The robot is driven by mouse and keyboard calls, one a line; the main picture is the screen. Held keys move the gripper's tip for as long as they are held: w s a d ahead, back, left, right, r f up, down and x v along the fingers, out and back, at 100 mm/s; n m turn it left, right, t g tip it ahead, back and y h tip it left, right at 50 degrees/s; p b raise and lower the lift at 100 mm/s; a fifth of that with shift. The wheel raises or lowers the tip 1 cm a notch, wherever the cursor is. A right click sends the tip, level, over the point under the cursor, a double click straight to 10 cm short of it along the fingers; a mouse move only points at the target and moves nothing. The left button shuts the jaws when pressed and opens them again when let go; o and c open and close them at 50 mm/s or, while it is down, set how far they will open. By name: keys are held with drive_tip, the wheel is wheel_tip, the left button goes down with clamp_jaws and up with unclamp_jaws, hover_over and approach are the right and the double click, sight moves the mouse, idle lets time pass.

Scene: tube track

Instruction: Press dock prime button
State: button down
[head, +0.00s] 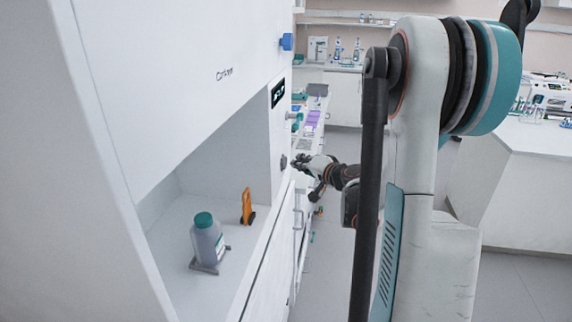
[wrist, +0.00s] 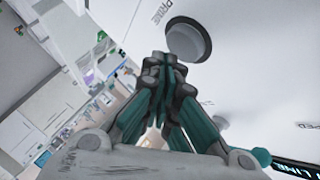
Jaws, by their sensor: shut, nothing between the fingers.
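The prime button is a round grey button (wrist: 188,40) on a white panel, with the word "PRIME" printed above it in the wrist view. In the head view a small dark round button (head: 283,161) shows on the white dock's front, below a black display. My gripper (wrist: 164,62) is shut and empty, with its teal and grey fingers together. Its tips are close to the lower left edge of the button; I cannot tell if they touch. In the head view my gripper (head: 298,163) is just right of the dock's front face.
The dock (head: 155,125) is a tall white cabinet with an open recess holding a teal-capped bottle (head: 207,241) and an orange clip-like object (head: 247,206). A blue knob (head: 286,42) juts out above the black display (head: 278,93). Open floor (head: 520,280) lies at the right.

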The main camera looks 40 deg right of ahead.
drive_tip(key=shift+w+a, duration=0.1)
drive_tip(key=shift+w, duration=0.05)
drive_tip(key=shift+w+a, duration=0.2)
drive_tip(key=shift+w+a, duration=0.3)
drive_tip(key=shift+w, duration=0.05)
idle(1.0)
drive_tip(key=shift+s+d, duration=0.1)
drive_tip(key=shift+s+d+b, duration=0.3)
drive_tip(key=shift+s+d, duration=0.2)
drive_tip(key=shift+s, duration=0.1)
drive_tip(key=shift+s+d, duration=1.65)
drive_tip(key=shift+s, duration=0.25)
